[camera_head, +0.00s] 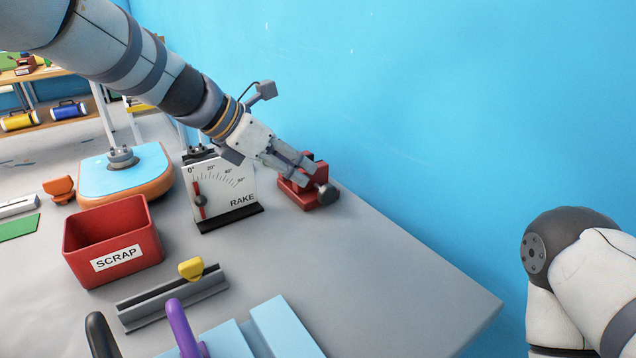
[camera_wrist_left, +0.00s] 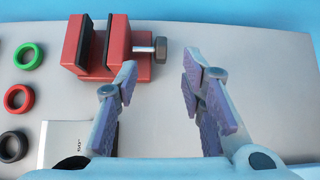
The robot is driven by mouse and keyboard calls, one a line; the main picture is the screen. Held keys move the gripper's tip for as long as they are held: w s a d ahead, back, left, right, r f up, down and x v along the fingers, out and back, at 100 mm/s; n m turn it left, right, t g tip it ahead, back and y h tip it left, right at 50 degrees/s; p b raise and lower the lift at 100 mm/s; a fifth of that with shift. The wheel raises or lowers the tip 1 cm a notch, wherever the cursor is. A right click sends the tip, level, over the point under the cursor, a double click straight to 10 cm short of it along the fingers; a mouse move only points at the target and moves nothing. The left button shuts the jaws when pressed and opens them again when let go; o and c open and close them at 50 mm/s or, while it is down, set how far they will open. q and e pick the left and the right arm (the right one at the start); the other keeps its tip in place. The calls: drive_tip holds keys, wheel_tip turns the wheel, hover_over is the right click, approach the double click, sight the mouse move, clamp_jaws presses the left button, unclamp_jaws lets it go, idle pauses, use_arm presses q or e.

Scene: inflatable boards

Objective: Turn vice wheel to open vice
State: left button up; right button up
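The red vice (camera_head: 296,196) sits on the grey table close to the blue wall. In the left wrist view the vice (camera_wrist_left: 119,62) shows two dark-faced jaws with a gap between them. Its grey wheel (camera_wrist_left: 162,50) is on a metal screw at the right side; it also shows in the head view (camera_head: 328,194). My left gripper (camera_head: 308,172) reaches over the vice. In the wrist view its fingers (camera_wrist_left: 157,78) are spread and empty, with the wheel beyond the tips and between their lines. My right gripper is out of view.
A white RAKE gauge (camera_head: 226,193) stands left of the vice. A red SCRAP bin (camera_head: 84,262), a grey rail (camera_head: 165,298) and blue boards (camera_head: 285,330) lie nearer. Green, red and black rings (camera_wrist_left: 28,56) lie left of the vice. Table right of the vice is clear.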

sight(324, 187)
use_arm(q)
drive_tip(key=b+x, duration=0.1)
drive_tip(key=x, duration=0.9)
drive_tip(key=shift+s+a+f, duration=0.15)
drive_tip(key=shift+s+f, duration=0.05)
drive_tip(key=shift+w+f, duration=0.1)
drive_tip(key=shift+w, duration=0.1)
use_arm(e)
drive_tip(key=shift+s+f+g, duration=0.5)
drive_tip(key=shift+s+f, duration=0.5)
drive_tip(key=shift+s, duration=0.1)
use_arm(q)
clamp_jaws()
